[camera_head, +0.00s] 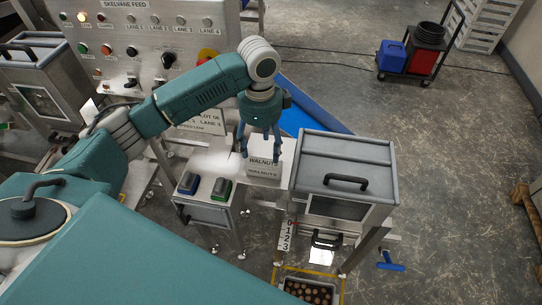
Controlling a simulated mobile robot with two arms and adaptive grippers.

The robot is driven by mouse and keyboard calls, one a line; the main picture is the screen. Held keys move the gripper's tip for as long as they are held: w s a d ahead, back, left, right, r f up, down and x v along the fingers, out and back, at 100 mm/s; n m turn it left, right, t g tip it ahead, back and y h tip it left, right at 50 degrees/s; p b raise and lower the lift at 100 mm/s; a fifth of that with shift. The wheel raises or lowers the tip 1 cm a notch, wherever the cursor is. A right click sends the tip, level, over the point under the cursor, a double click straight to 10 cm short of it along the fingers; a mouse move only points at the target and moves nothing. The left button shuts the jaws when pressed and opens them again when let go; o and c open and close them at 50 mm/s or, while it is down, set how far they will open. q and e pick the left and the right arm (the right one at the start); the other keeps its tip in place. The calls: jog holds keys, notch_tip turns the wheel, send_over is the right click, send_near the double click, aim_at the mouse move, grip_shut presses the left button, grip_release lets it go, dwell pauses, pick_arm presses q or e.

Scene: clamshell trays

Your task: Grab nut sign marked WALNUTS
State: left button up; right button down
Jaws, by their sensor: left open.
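The nut sign marked WALNUTS (263,172) is a small pale tent-shaped sign standing on a metal table between two machines, with its word printed on it twice. My left gripper (259,158) reaches down over it from above, its blue-grey fingers apart at the sign's upper edge. The fingers look to be on either side of the sign's top; I cannot tell whether they touch it. My right gripper does not show.
Blue and green boxes (188,183) sit left of the sign. A grey lidded metal machine (345,165) stands close on its right. A control panel (150,45) rises behind. A tray of nuts (308,291) is low at the front. Open floor lies to the right.

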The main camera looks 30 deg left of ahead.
aim_at(263, 164)
pick_arm(q)
jog(key=f, duration=0.2)
jog(key=s+f+p, duration=0.1)
jog(key=f, duration=0.1)
jog(key=shift+f, duration=0.4)
jog(key=f+p, duration=0.1)
jog(key=f, duration=0.1)
jog(key=f+p, duration=0.1)
jog(key=f, duration=0.2)
jog(key=shift+w+d, duration=0.1)
jog(key=shift+w, duration=0.1)
jog(key=shift+f, duration=0.2)
jog(key=c, duration=1.3)
jog(key=shift+c, duration=0.2)
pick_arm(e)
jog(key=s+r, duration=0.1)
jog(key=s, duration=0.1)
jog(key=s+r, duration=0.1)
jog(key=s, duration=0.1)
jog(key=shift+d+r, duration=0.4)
pick_arm(q)
jog(key=shift+r, duration=0.1)
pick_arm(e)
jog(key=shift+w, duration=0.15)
